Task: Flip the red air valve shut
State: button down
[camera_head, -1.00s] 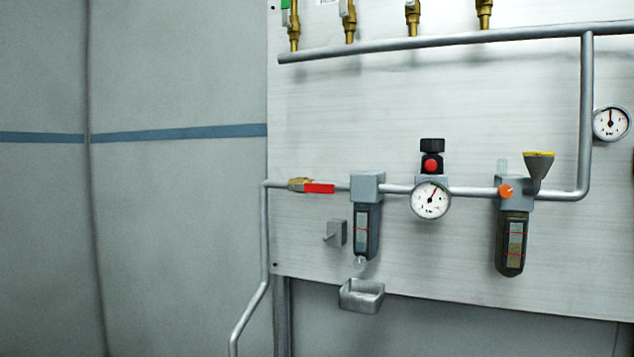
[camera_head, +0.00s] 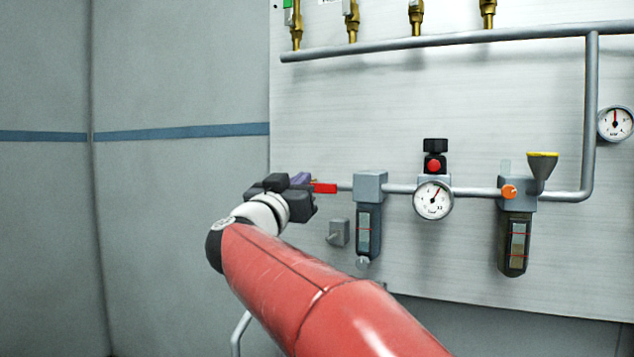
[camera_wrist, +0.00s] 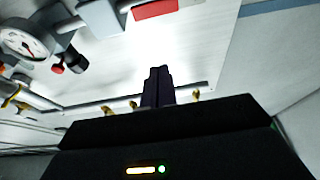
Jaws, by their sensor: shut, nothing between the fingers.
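The red valve handle (camera_head: 325,188) lies level along the horizontal grey pipe at the left of the panel. In the wrist view the red handle (camera_wrist: 155,9) shows at the top edge, partly cut off. My gripper (camera_head: 303,178) is at the left end of the handle and hides the brass valve body. Its dark fingers (camera_wrist: 159,72) are together with nothing between them. In the wrist view the fingertips appear apart from the handle; in the head view I cannot tell whether they touch.
A grey filter unit (camera_head: 370,186) stands just right of the handle. Farther right are a round gauge (camera_head: 433,201), a black and red regulator knob (camera_head: 435,164) and a lubricator (camera_head: 515,240). A small grey bracket (camera_head: 339,232) sits below. The wall at left is clear.

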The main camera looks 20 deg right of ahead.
dwell(0.3)
notch_tip(320, 180, up, 4)
jog(key=f+p, duration=0.1)
jog(key=p, duration=0.1)
send_over(322, 188)
jog(key=s, duration=0.2)
jog(key=f+b, duration=0.1)
jog(key=f, duration=0.1)
jog(key=a+f+b, duration=0.1)
jog(key=shift+a+f, duration=0.1)
jog(key=shift+f, duration=0.3)
